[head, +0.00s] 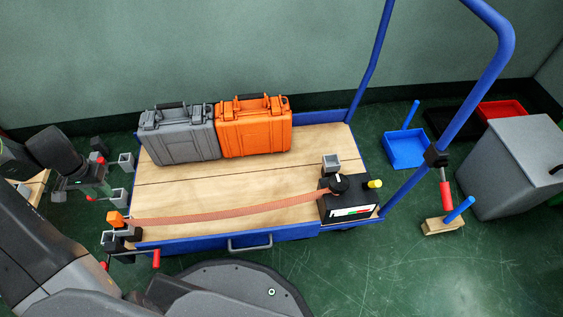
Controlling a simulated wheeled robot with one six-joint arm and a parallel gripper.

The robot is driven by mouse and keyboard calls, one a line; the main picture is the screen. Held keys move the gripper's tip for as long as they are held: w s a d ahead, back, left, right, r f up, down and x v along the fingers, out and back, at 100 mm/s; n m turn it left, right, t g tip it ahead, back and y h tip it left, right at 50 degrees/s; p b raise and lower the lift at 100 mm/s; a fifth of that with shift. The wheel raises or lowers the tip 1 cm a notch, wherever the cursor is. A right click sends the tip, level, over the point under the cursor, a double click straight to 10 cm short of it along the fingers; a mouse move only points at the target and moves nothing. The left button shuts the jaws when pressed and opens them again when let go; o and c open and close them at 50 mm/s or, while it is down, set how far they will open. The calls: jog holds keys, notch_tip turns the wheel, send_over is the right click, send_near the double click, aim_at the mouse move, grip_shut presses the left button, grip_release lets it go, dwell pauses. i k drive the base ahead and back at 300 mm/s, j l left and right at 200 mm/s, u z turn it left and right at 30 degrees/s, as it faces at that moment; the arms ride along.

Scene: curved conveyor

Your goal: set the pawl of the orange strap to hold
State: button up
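The orange strap (225,212) runs along the front of the wooden cart deck, from an orange end piece (116,219) at the left corner to a black ratchet box (350,209) at the right. The box has a round black knob (339,183) with a white mark, a yellow-tipped knob (375,183) on its right, and a white, green and red strip on its front. Which part is the pawl, and its setting, I cannot tell. My gripper (84,186) is at the far left, beyond the cart's left edge and far from the box; its fingers are too unclear to read.
A grey case (180,136) and an orange case (254,128) stand at the back of the deck (250,180). The blue cart handle (465,110) rises at the right. A blue tray (407,149), red tray (502,110) and grey bin (512,168) are on the floor.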

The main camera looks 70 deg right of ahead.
aim_at(375, 183)
jog(key=j+z, duration=0.1)
jog(key=z, duration=3.85)
jog(key=i+l, duration=0.05)
